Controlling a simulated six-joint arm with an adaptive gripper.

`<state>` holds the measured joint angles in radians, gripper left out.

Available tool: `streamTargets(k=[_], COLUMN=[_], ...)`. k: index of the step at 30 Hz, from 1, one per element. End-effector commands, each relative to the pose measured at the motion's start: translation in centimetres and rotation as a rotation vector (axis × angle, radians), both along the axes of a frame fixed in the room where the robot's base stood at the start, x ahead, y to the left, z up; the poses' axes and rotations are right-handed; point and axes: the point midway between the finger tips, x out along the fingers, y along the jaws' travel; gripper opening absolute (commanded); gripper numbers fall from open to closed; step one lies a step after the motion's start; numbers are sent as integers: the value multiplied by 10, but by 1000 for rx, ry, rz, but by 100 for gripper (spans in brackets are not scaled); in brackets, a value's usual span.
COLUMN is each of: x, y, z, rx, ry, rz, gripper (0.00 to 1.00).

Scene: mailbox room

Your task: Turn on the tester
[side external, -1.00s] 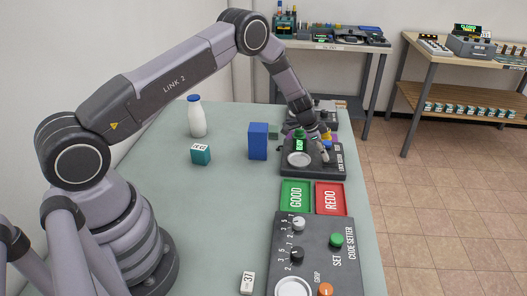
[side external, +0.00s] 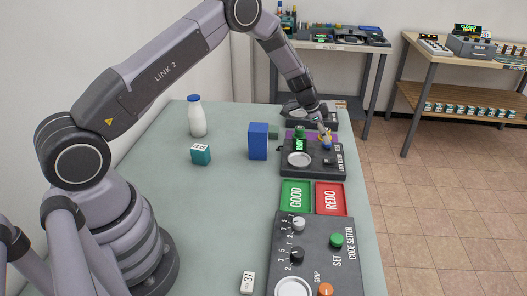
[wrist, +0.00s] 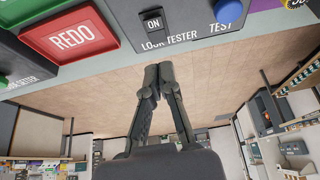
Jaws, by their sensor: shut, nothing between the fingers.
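The lock tester (side external: 315,171) is a dark box on the far right of the bench, with a round pale plate, a blue TEST button (side external: 326,146) and a lit green display (side external: 299,144). In the wrist view its front edge shows the dark rocker switch (wrist: 153,24) marked ON and the blue button (wrist: 228,12). My gripper (wrist: 158,73) is shut and empty, its fingertips apart from the switch in the wrist view. In the side view my gripper is above the tester's far right part; its fingertips are small there.
Green GOOD (side external: 295,196) and red REDO (side external: 331,198) trays lie in front of the tester, then the code setter (side external: 318,262). A blue block (side external: 258,141), teal cube (side external: 201,154) and white bottle (side external: 196,118) stand left. The bench middle is clear.

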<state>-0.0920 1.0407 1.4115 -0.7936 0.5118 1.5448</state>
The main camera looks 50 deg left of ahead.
Motion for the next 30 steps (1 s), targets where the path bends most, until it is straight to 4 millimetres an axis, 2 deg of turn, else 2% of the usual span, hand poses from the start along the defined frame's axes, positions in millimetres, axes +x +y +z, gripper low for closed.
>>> streamTargets(k=[1,6,12,26,29,30], x=[-6,-24,-36,-40,-45,-49], y=[7,25,37,39,35,33], z=[11,35,51,58,78,92], rx=[0,1,0,0,-3,-4], ry=[-1,-2,0,-1,-2,-2], rz=[3,3,1,1,14,25], gripper=[0,0,0,0,0,0])
